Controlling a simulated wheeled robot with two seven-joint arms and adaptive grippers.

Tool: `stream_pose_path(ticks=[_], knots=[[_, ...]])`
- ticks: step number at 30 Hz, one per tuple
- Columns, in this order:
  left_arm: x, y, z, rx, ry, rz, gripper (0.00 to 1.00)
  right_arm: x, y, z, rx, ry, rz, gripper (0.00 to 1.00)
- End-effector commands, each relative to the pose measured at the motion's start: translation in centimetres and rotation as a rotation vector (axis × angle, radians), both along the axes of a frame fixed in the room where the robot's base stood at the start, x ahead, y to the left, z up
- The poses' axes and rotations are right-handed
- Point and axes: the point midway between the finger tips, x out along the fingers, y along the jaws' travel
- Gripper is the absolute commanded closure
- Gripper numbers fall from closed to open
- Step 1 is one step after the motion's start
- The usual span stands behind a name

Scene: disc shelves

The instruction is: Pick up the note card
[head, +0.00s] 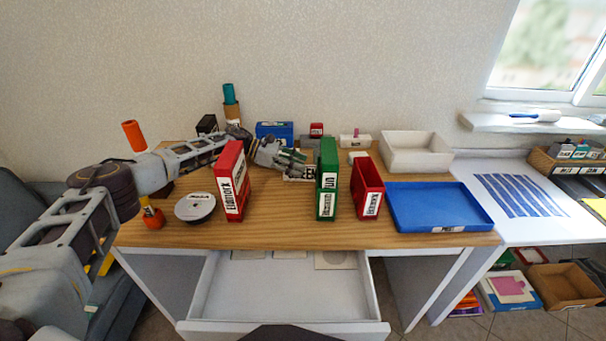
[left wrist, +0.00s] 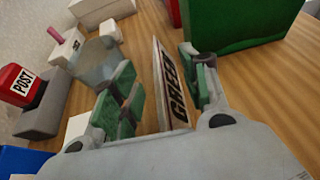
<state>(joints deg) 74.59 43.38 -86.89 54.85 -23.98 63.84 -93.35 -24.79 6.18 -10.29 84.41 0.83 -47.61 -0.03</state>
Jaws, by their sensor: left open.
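The note card (head: 312,174) appears to be the small white upright card with black lettering near the middle back of the wooden table. In the head view it is partly hidden by my left gripper (head: 297,157). In the left wrist view the card (left wrist: 172,88) stands on edge, with lettering that begins "GREE". My left gripper (left wrist: 160,80) is open, with one green-padded finger on each side of the card. My right gripper is not in view.
A red box (head: 231,181) stands left of the gripper. A green box (head: 327,180) and another red box (head: 367,188) stand close on its right. A blue tray (head: 438,207) lies further right. An open drawer (head: 285,290) juts out below the table front.

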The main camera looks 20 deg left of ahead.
Motion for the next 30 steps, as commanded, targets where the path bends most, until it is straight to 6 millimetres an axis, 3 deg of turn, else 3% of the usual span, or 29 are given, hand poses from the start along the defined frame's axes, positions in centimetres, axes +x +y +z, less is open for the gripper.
stream_pose_path(ticks=[5,13,30], knots=[[0.00,0.01,0.00,0.000,0.000,0.000,0.56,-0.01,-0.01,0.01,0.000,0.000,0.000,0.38],[-0.01,0.01,-0.01,0.000,0.000,0.000,0.89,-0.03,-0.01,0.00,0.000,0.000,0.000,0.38],[0.00,0.00,0.90,0.000,-0.002,-0.001,0.89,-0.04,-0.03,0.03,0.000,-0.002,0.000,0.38]])
